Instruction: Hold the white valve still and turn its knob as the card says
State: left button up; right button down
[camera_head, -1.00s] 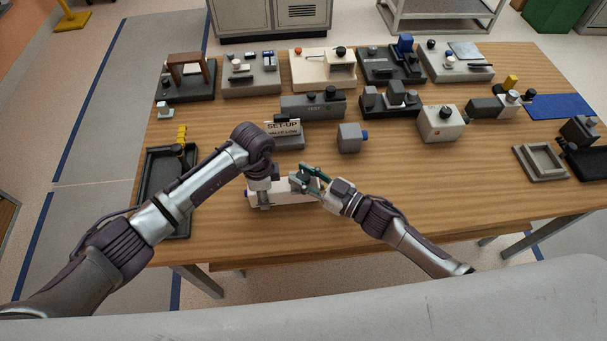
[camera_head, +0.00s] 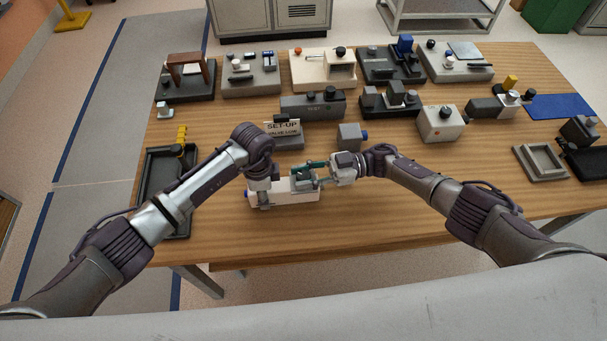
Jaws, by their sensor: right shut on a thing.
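The white valve (camera_head: 285,196) lies on the table near its front edge, with a blue part at its left end. My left gripper (camera_head: 263,199) points down at the valve's left part; its fingertips are too small and hidden to tell open from shut. My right gripper (camera_head: 306,178) reaches in from the right and is shut on the valve's knob, a grey block on top of the right part, with a finger on either side. The fingers partly hide the knob.
A black tray (camera_head: 149,202) lies to the left. Several fixtures fill the back and right of the table. The wood in front of the valve is clear.

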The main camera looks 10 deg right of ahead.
aim_at(304, 176)
jog(key=shift+f+n+g, duration=0.15)
jog(key=shift+n+g, duration=0.35)
jog(key=shift+g, duration=0.3)
jog(key=shift+s+n+g, duration=0.1)
jog(key=shift+n+g, duration=0.2)
jog(key=shift+g, duration=0.1)
jog(key=c, duration=0.7)
grip_release()
jog(key=shift+r, duration=0.2)
jog(key=shift+r, duration=4.9)
